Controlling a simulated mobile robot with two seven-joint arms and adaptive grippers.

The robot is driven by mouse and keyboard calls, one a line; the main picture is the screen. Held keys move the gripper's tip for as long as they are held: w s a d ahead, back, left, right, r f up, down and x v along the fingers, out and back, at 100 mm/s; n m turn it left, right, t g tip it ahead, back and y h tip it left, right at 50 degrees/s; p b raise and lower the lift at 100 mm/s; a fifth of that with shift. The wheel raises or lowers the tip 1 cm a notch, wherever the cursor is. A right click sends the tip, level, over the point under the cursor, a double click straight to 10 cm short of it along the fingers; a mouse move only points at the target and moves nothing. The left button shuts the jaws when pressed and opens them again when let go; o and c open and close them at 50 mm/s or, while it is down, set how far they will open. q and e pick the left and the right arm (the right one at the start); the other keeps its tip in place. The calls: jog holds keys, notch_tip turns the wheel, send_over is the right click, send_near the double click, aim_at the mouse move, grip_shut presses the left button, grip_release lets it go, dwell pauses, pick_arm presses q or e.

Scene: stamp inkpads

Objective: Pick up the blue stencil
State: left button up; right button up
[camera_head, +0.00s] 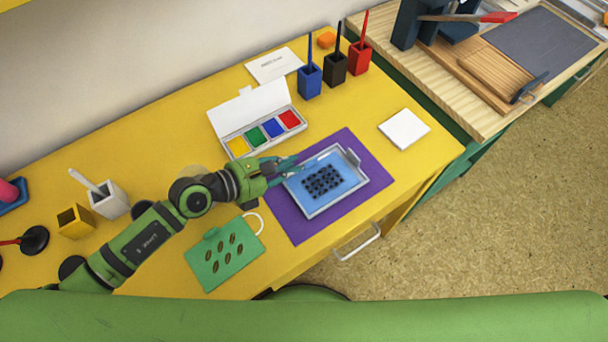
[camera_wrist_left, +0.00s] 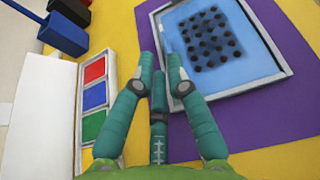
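The blue stencil (camera_head: 297,187) is a flat blue sheet with a block of dark round spots in its middle. It lies in a grey-rimmed frame on a purple mat (camera_head: 285,218); in the left wrist view the stencil (camera_wrist_left: 245,68) is at the upper right. My left gripper (camera_head: 292,163) is over the mat at the frame's left side. In the left wrist view, the fingers of my left gripper (camera_wrist_left: 161,62) are a little apart with nothing between them. My right gripper is not in view.
A paint box (camera_head: 264,133) with an open white lid lies behind my left gripper. A green card (camera_head: 210,263) with brown ovals lies in front. Blue (camera_head: 309,82), black and red pots with brushes stand at the back. A white square (camera_head: 404,129) lies right of the mat.

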aim_at(308, 167)
pick_arm(q)
jog(key=x, duration=0.2)
jog(key=shift+d, duration=0.4)
jog(key=shift+f+x, duration=0.25)
jog(key=shift+x, duration=1)
jog(key=shift+w+d+f, duration=0.1)
jog(key=shift+w+f, duration=0.05)
jog(key=shift+d+f, duration=0.1)
grip_shut()
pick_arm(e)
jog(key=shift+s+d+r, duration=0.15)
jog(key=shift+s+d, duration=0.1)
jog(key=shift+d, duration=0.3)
